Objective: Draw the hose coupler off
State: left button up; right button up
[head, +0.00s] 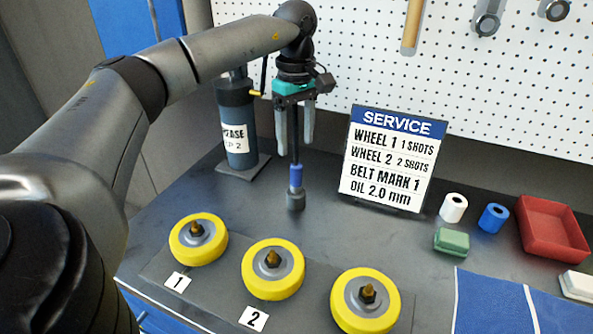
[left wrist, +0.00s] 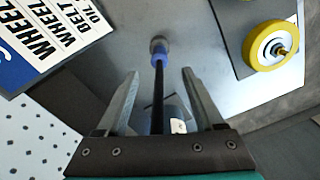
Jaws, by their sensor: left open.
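The hose coupler (head: 295,178) is a blue sleeve with a dark grey foot, standing upright on the bench behind the wheels. A thin black hose runs up from it. It also shows in the left wrist view (left wrist: 159,58), with the hose leading back between my fingers. My left gripper (head: 295,148) points down above the coupler. Its two fingers are open, one on each side of the hose, and look apart from it; the tips end above the blue sleeve. Whether the grey foot sits on a fitting or on the bare bench, I cannot tell. My right gripper is not in view.
A dark grease canister (head: 235,120) stands left of the gripper. Yellow wheels (head: 199,239) with brass fittings lie in front. A service sign (head: 386,160) stands right. Beyond it are white (head: 453,207) and blue (head: 493,218) rolls, a green block (head: 451,241) and a red tray (head: 550,236).

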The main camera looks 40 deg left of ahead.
aim_at(296, 164)
pick_arm(q)
notch_tip(296, 164, down, 9)
jog(key=shift+f+b, duration=0.2)
jog(key=shift+b, duration=0.5)
grip_shut()
dwell(0.7)
